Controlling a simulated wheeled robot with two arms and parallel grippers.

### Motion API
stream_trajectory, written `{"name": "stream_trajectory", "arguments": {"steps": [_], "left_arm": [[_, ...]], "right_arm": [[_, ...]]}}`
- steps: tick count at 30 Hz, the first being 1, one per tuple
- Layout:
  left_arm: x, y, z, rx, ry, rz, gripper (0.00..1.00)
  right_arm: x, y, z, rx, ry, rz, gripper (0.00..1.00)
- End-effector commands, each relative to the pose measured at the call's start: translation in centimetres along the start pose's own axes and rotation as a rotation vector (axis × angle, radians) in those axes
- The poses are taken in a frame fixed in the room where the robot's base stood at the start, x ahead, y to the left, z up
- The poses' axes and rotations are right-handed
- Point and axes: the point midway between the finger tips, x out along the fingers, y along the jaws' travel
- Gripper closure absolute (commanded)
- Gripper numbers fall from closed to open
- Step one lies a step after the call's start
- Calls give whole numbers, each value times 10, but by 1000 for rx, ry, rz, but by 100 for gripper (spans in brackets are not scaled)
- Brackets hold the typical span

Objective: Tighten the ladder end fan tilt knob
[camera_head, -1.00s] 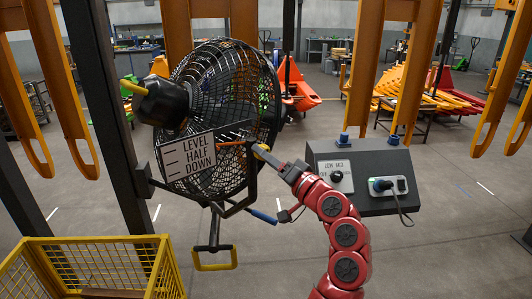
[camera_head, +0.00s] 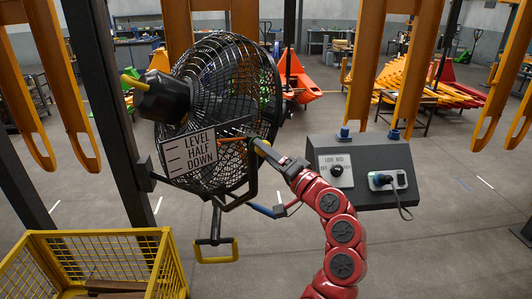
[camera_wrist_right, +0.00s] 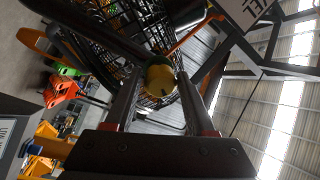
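The black caged fan (camera_head: 215,95) stands mounted beside a dark post, with a white sign (camera_head: 188,155) reading "LEVEL HALF DOWN" in front of its lower left. The yellow tilt knob (camera_head: 262,143) is at the fan's right side; in the right wrist view the rounded yellow knob (camera_wrist_right: 160,80) sits between my fingers. My right gripper (camera_head: 268,151) reaches it from the lower right. Its two fingers (camera_wrist_right: 160,88) lie along both sides of the knob and appear to touch it; the far side of the knob is hidden. My left gripper is not in view.
A dark control box (camera_head: 365,168) with a dial and plug stands right of my arm. A yellow mesh basket (camera_head: 90,236) is at the lower left. A yellow-grip handle (camera_head: 217,258) hangs below the fan. Orange forks (camera_head: 365,65) hang overhead. The floor at right is open.

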Motion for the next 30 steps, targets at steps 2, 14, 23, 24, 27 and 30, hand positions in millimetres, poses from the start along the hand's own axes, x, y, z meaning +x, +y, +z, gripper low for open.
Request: {"name": "stream_trajectory", "arguments": {"steps": [2, 14, 23, 24, 27, 30], "left_arm": [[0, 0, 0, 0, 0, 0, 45], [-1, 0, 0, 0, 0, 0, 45], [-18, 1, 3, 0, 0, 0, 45], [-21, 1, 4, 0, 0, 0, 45], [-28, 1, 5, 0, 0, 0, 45], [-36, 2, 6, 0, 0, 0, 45]], "right_arm": [[0, 0, 0, 0, 0, 0, 28], [-2, 0, -1, -1, 2, -2, 19], [-43, 2, 1, -1, 5, -4, 19], [-52, 2, 0, -1, 8, -5, 19], [-74, 3, 0, 0, 8, -4, 19], [-98, 4, 0, -1, 7, -2, 19]]}}
